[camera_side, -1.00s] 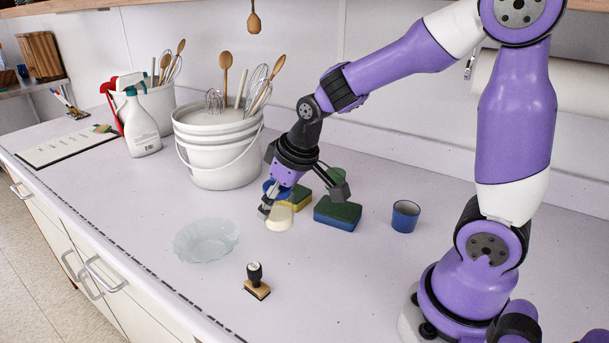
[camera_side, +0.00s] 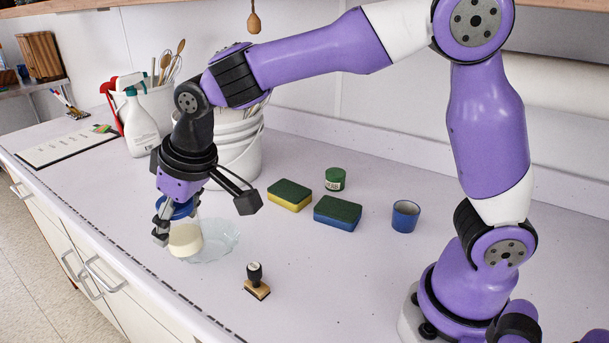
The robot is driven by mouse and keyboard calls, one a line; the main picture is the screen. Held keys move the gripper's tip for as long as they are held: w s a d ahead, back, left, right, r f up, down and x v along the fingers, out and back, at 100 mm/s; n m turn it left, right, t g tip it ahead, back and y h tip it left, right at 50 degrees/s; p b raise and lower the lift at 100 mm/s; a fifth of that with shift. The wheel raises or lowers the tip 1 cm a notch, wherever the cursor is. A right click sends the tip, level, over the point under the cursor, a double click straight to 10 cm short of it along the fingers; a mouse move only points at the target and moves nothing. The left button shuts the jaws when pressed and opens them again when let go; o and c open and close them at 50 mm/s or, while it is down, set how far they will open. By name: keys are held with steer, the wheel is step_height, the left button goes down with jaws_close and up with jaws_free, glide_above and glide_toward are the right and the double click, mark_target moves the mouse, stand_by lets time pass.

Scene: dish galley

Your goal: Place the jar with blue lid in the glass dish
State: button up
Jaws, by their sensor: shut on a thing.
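The jar with the blue lid (camera_side: 185,239) has a pale cream body, and its blue lid shows between the fingers. My gripper (camera_side: 176,222) is shut on the jar near the lid. The jar is tilted and overlaps the left part of the glass dish (camera_side: 222,242) in this view. I cannot tell whether the jar touches the dish. The dish is clear and shallow with a wavy rim, and its left side is hidden behind the jar and gripper.
Two sponges, one yellow (camera_side: 289,196) and one blue (camera_side: 337,213), lie right of the dish. A green jar (camera_side: 335,179) and a blue cup (camera_side: 405,216) stand beyond. A stamp (camera_side: 256,282) stands in front. A white bucket (camera_side: 240,155) is behind my gripper.

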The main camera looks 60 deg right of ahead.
steer(key=w+d+f, duration=0.4)
steer(key=d, duration=0.1)
steer(key=w+d+f, duration=0.2)
steer(key=shift+w+d, duration=0.2)
steer(key=shift+d, duration=0.2)
steer(key=shift+f, duration=2.05)
steer(key=shift+f, duration=0.1)
steer(key=o, duration=1.4)
